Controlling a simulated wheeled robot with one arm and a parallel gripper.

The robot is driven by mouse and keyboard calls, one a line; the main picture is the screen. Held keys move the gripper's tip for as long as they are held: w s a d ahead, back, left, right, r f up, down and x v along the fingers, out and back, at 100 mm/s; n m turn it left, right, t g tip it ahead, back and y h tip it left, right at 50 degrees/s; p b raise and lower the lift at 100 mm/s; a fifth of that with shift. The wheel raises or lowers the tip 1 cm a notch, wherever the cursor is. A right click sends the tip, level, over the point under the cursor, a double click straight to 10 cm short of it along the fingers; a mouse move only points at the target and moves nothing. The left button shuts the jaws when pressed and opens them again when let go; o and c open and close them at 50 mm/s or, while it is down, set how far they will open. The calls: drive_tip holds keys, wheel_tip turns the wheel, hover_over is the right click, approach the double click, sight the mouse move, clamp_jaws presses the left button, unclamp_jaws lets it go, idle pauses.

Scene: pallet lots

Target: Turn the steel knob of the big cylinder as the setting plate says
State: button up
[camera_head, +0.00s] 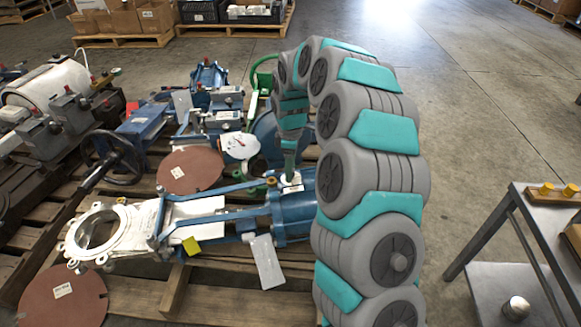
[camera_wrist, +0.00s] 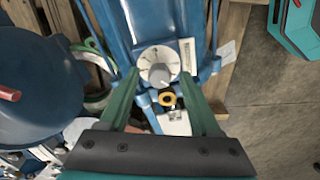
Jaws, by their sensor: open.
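The big blue cylinder (camera_head: 293,215) lies on a pallet, below my arm in the head view. The cylinder's blue body (camera_wrist: 150,22) fills the upper middle of the wrist view. The round steel knob (camera_wrist: 160,75) sits on a white marked dial on it. A small pale plate (camera_wrist: 187,55) with unreadable print lies right of the dial. My gripper (camera_wrist: 157,80) is open, its two green fingers either side of the knob in the picture; I cannot tell whether they touch it. In the head view my gripper (camera_head: 289,170) points down at the cylinder and hides the knob.
A steel table (camera_head: 545,205) stands right. Concrete floor between is clear.

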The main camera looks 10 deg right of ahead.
drive_tip(key=shift+f, duration=0.1)
clamp_jaws()
idle(0.5)
